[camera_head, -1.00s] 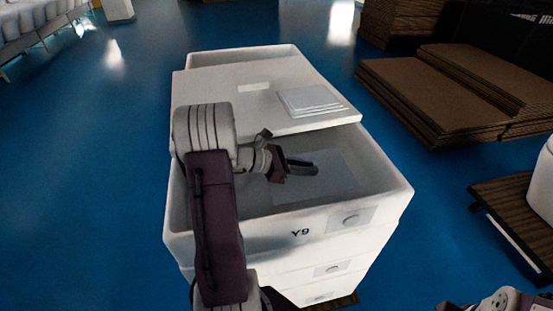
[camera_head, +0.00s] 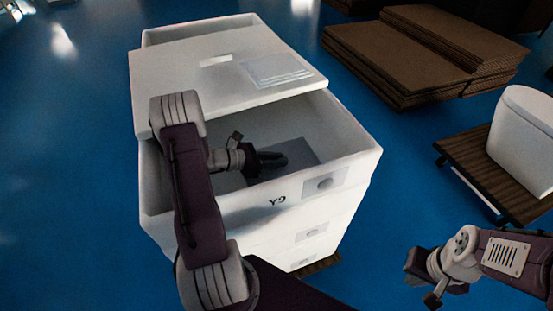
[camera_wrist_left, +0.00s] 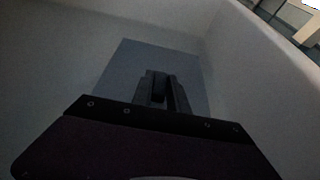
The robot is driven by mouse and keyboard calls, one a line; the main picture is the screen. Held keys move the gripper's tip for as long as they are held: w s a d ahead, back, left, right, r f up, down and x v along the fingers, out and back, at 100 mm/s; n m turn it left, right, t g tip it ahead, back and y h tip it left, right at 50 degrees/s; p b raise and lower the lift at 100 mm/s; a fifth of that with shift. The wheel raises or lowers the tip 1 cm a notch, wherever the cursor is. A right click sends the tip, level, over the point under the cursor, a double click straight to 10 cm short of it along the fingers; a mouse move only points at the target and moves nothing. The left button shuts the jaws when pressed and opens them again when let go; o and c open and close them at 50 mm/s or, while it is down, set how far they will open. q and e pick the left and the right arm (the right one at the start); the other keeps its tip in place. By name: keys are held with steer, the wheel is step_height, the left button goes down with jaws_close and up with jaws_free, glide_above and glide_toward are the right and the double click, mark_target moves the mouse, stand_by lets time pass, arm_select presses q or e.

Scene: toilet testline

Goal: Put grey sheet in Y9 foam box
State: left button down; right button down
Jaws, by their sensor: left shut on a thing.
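The white Y9 foam box (camera_head: 262,205) is open at its front part, its label and a grey round mark on the front wall. My left gripper (camera_head: 272,160) reaches inside the box, between its walls. It is shut on the grey sheet (camera_head: 305,152), which is inside the box; the sheet also shows beyond the fingers in the left wrist view (camera_wrist_left: 135,62). I cannot tell whether the sheet touches the bottom. My right gripper (camera_head: 422,268) is outside the box at the lower right, and its jaws are unclear.
A white lid (camera_head: 180,75) covers the back of the box and bears a small stack of pale sheets (camera_head: 275,70). Stacked brown boards (camera_head: 400,60) lie at the upper right. A white toilet (camera_head: 525,135) stands on a wooden pallet (camera_head: 500,180). Blue floor is clear at left.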

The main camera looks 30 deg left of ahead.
arm_select(q)
steer(key=shift+f, duration=0.1)
steer(key=c, duration=1.3)
jaws_free()
steer(key=shift+r, duration=0.3)
steer(key=b+v, duration=0.1)
steer(key=v, duration=0.9)
steer(key=shift+s+a+b, duration=0.3)
steer(key=shift+b, duration=0.05)
steer(key=shift+s+a+r, duration=0.25)
steer(key=shift+s+r, duration=0.05)
steer(key=shift+s, duration=0.1)
